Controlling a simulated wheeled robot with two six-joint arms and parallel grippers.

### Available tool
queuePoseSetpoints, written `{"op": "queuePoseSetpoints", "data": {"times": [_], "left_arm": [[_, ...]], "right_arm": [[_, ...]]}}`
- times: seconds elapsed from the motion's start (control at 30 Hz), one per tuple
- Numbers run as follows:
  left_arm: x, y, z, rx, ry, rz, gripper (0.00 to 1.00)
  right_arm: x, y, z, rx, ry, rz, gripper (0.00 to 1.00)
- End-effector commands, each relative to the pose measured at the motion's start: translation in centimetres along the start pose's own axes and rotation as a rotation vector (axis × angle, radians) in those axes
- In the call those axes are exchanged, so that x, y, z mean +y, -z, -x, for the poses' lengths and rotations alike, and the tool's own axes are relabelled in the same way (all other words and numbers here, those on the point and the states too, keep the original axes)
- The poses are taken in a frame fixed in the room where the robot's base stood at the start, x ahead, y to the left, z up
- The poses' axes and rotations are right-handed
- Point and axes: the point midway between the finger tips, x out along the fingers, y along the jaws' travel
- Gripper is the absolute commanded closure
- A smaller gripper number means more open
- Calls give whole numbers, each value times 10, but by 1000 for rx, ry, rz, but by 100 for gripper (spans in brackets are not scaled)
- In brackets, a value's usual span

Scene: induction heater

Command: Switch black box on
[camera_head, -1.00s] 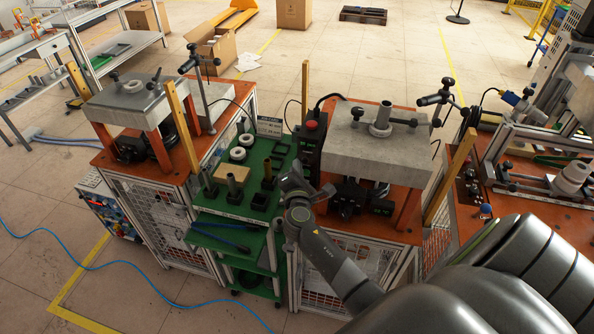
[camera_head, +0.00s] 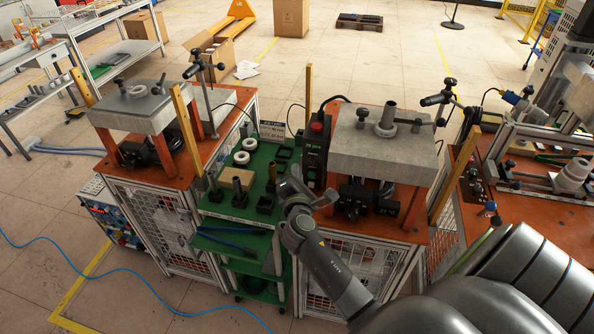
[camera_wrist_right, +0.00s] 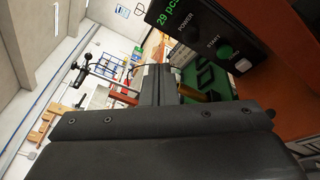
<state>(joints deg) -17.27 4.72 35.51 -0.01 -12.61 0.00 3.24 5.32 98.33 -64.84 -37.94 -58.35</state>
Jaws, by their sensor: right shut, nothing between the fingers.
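The black box (camera_head: 315,152) stands upright at the left edge of the right-hand orange table, with a red button on top. Its face shows lit green lettering in the head view. In the right wrist view its panel (camera_wrist_right: 222,30) reads "29 pcs" in green, with buttons labelled POWER (camera_wrist_right: 190,36) and START (camera_wrist_right: 225,52). My right gripper (camera_head: 293,178) is just in front of and left of the box's lower part. It also shows in the wrist view (camera_wrist_right: 158,78), shut and empty, apart from the buttons in that picture. My left gripper is out of view.
A green trolley (camera_head: 238,214) with rings and dark holders stands left of my gripper. A thick grey plate (camera_head: 385,148) on orange legs is right of the box. A wooden-coloured post (camera_head: 308,95) rises behind the box.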

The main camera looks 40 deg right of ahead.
Motion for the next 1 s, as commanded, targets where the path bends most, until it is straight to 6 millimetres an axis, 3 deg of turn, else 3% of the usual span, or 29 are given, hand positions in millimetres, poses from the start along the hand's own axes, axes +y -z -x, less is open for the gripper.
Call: {"op": "queuePoseSetpoints", "data": {"times": [0.13, 0.47, 1.0], "left_arm": [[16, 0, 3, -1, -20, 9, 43], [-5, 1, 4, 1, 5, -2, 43], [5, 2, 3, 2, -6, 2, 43]], "right_arm": [[12, -10, 14, 1, -1, -4, 100], [18, -17, 23, 1, 0, -1, 100], [12, -19, 26, 3, 19, -32, 100]]}}
